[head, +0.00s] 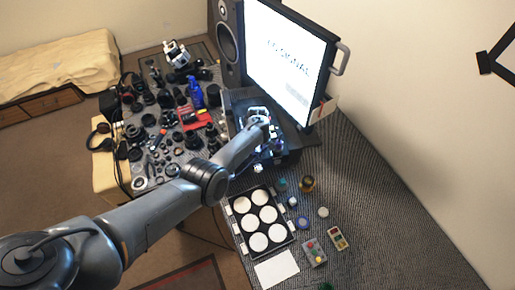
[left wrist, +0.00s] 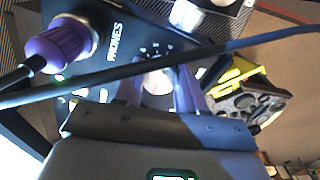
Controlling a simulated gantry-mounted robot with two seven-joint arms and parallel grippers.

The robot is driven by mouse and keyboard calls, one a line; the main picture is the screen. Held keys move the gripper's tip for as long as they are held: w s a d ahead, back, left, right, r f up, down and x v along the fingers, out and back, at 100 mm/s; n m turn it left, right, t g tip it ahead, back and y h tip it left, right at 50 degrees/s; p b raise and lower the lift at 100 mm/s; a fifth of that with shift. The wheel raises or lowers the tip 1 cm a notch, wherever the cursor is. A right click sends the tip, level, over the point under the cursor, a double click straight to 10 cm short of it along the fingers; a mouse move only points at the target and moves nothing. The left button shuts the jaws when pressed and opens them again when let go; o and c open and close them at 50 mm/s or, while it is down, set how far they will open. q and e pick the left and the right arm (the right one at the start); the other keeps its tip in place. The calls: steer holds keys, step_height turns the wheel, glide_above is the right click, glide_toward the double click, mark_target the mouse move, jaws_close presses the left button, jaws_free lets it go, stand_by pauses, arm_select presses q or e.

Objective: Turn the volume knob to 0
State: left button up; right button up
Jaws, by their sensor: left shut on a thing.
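A silver-white knob (left wrist: 156,82) sits on a dark panel (left wrist: 110,25) in the left wrist view, with small scale marks around its far side. I take it to be the volume knob; its exact setting cannot be read. My left gripper (left wrist: 157,88) has one finger on each side of it and is shut on it. In the head view my left gripper (head: 259,128) reaches the dark device below the monitor, and the knob is hidden there. My right gripper is in neither view.
A purple plug (left wrist: 62,45) sits beside the word PHONES, and its black cable (left wrist: 130,67) crosses in front of the panel. Another pale knob (left wrist: 187,17) is farther along. The monitor (head: 288,60) stands behind. A tray of white discs (head: 240,205) lies nearer.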

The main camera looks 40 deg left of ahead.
arm_select(q)
steer(key=shift+n, duration=0.4)
steer(key=o, duration=1.1)
steer(key=shift+c, duration=0.2)
steer(key=shift+r+p, duration=0.3)
steer(key=shift+r, duration=0.25)
step_height(320, 180, up, 10)
steer(key=p, duration=0.2)
steer(key=shift+f, duration=0.15)
